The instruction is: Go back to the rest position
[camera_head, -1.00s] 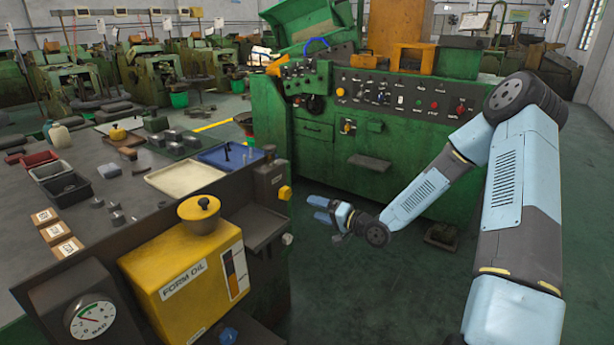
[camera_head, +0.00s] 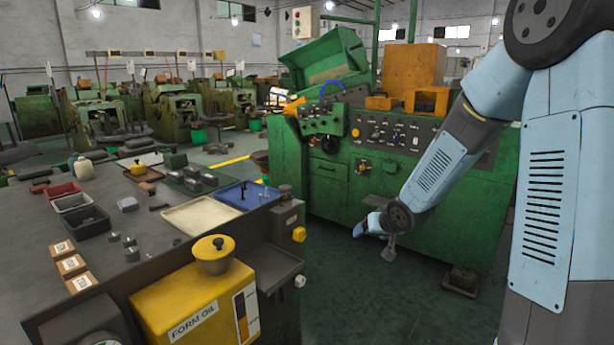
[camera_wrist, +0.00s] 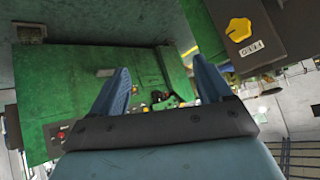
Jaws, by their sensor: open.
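My gripper (camera_head: 366,226) hangs in free air in the head view, in front of the green machine (camera_head: 400,215) and to the right of the workbench. Its blue fingers point left, partly hidden behind the wrist. In the wrist view my gripper (camera_wrist: 160,90) shows two blue fingers spread wide apart with nothing between them. Beyond them lies the green machine (camera_wrist: 85,75), with the yellow FEED knob (camera_wrist: 238,30) at the upper right.
The workbench (camera_head: 150,225) on the left carries small trays, metal blocks and the blue tray (camera_head: 245,195). The yellow FORM OIL box (camera_head: 190,300) stands at its near side. Dark green floor (camera_head: 400,300) is clear below my arm. More machines line the back wall.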

